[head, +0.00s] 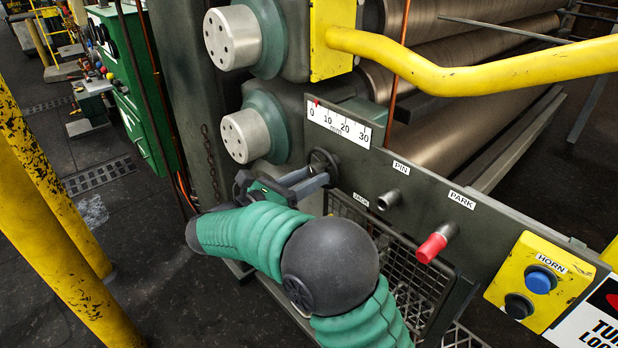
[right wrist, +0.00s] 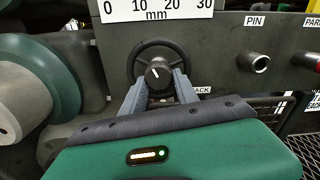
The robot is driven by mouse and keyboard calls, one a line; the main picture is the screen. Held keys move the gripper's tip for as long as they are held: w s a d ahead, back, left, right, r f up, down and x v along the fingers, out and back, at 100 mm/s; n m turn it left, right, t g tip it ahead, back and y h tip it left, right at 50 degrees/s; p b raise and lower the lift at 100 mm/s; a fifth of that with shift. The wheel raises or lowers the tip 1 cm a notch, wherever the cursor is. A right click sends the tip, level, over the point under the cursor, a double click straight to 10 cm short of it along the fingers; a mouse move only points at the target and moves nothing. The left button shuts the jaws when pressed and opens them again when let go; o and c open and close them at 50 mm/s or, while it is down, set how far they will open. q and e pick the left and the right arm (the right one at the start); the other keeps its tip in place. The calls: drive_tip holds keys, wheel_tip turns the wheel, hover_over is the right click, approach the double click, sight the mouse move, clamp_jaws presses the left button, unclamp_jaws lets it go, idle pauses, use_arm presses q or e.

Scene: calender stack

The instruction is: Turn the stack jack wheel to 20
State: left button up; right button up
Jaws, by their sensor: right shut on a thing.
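The jack wheel (head: 322,158) is a small dark handwheel on the grey frame, below the white mm scale (head: 340,125). The scale runs from 0 to 30, and its red pointer (head: 317,103) stands close to the 0 mark. My right gripper (head: 322,178) reaches the wheel from the front left. In the right wrist view the fingers (right wrist: 158,88) are shut on the hub of the wheel (right wrist: 157,43), one on each side, and a white line shows on the hub. The JACK label is partly hidden in the wrist view. My left gripper is not in view.
Right of the wheel are the PIN socket (head: 389,200) and a red-tipped pin (head: 432,247) at PARK. A yellow box with HORN button (head: 538,281) sits farther right. A yellow rail (head: 450,78) crosses above, and a wire mesh guard (head: 400,270) lies below.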

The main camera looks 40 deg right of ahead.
drive_tip(key=shift+a, duration=0.25)
clamp_jaws()
drive_tip(key=shift+n, duration=0.4)
drive_tip(key=shift+n+b, duration=0.65)
drive_tip(key=shift+n, duration=0.35)
drive_tip(key=shift+a+r+n, duration=0.1)
drive_tip(key=shift+a+n, duration=0.05)
drive_tip(key=shift+n, duration=1.85)
